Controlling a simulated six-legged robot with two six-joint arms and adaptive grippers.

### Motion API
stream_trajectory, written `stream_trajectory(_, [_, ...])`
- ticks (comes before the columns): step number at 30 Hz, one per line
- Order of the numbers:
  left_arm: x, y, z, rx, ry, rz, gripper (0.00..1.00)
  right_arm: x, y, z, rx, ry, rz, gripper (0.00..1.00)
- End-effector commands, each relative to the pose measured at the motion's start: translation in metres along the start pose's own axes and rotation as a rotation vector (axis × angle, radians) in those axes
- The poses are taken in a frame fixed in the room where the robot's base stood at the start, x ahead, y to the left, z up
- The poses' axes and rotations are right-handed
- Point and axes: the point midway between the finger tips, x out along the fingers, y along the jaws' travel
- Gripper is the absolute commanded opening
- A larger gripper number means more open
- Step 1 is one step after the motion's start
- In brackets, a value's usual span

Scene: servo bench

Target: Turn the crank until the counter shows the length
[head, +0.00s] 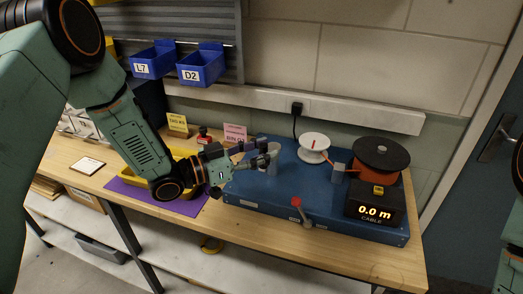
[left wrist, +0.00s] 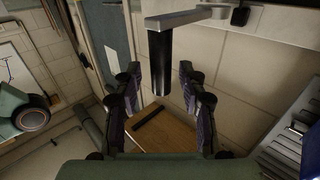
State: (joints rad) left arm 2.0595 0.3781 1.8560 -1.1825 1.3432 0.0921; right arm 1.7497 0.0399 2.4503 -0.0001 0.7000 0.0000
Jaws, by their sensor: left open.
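The blue cable machine (head: 265,195) stands on the wooden bench. Its counter (head: 376,213) reads 0.0 m, with "CABLE" below. My left gripper (head: 268,158) is over the machine's left end, open. In the left wrist view, the crank's black grip (left wrist: 159,62) hangs from a grey crank arm (left wrist: 188,17). The grip's lower end appears between the two open fingers (left wrist: 162,95); I cannot tell whether they touch it. In the head view my gripper mostly hides the crank. My right gripper is not in view.
A red-knobbed lever (head: 297,203) is on the machine's front. A white spool (head: 314,143) and a dark-topped orange reel (head: 380,155) stand on it. Left are a purple mat (head: 135,192), a yellow tray and small note cards. Blue bins (head: 201,68) hang above.

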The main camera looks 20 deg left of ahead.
Motion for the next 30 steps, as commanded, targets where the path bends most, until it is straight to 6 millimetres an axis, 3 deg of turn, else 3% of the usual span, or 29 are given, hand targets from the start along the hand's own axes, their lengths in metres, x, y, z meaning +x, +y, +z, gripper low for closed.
stream_trajectory(8, [0.0023,0.0001,0.0002,0.000,0.000,0.000,0.41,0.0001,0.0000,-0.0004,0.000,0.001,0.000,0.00])
stream_trajectory(23, [0.0019,0.0001,0.0002,0.000,-0.001,0.000,0.00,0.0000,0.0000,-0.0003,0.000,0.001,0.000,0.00])
stream_trajectory(30, [0.0020,-0.0006,0.0002,0.001,-0.001,-0.001,0.00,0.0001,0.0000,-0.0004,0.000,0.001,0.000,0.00])
